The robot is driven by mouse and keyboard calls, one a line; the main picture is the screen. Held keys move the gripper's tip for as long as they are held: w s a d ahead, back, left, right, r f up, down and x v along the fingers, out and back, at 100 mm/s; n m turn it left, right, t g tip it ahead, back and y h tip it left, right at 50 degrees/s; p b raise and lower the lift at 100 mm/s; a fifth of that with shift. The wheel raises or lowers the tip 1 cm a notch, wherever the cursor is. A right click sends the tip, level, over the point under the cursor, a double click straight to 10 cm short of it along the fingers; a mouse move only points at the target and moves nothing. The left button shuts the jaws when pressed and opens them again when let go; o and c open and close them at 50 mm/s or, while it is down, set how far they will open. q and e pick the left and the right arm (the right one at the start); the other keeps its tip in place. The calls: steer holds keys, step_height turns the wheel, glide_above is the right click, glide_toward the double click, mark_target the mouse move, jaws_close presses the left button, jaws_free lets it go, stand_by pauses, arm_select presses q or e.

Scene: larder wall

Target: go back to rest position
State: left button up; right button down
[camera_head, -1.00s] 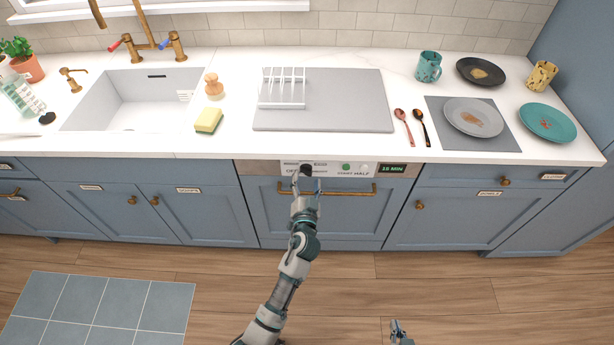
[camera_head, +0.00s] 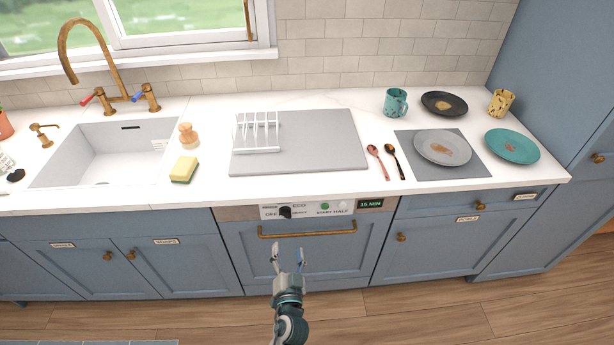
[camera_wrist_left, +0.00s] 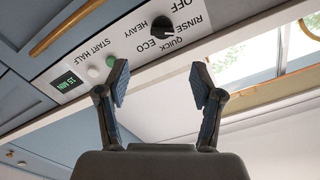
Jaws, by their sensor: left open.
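My left gripper (camera_head: 287,258) is open and empty in the head view. It is in front of the closed dishwasher door, just below its brass handle (camera_head: 306,231) in the picture. In the left wrist view its two fingers (camera_wrist_left: 160,95) stand apart with nothing between them. The dishwasher's control panel (camera_head: 306,210) shows a black dial, buttons and a display reading 15 MIN. The black dial (camera_wrist_left: 162,27) also shows in the wrist view, beyond the fingers and apart from them. My right gripper is not in view.
The white counter edge (camera_head: 200,199) runs above the panel. On it are a grey mat with a white rack (camera_head: 257,132), a yellow sponge (camera_head: 184,170), two spoons, plates and mugs. A sink (camera_head: 110,150) is at the left. The wooden floor is clear at the right.

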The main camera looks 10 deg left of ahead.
arm_select(q)
steer(key=s+a+f+g+h+p, duration=0.1)
steer(key=s+f+g+p, duration=0.15)
steer(key=s+f, duration=0.4)
steer(key=s+f+g+h+p, duration=0.1)
steer(key=s+f+g+p, duration=0.15)
steer(key=f, duration=0.65)
steer(key=s+a+f+g+h+p, duration=0.1)
steer(key=s+f+g+p, duration=0.1)
steer(key=s+f+g, duration=0.45)
steer(key=s+a+f+g+h+p, duration=0.1)
steer(key=s+a+f+g+p, duration=0.1)
steer(key=s+f, duration=0.5)
steer(key=s+a+f+g+h+p, duration=0.1)
steer(key=s+f, duration=0.5)
steer(key=s, duration=0.8)
steer(key=shift+s+a+f+n+g+p, duration=0.3)
steer(key=shift+a+f+g+p, duration=0.1)
steer(key=shift+a+g+p, duration=0.3)
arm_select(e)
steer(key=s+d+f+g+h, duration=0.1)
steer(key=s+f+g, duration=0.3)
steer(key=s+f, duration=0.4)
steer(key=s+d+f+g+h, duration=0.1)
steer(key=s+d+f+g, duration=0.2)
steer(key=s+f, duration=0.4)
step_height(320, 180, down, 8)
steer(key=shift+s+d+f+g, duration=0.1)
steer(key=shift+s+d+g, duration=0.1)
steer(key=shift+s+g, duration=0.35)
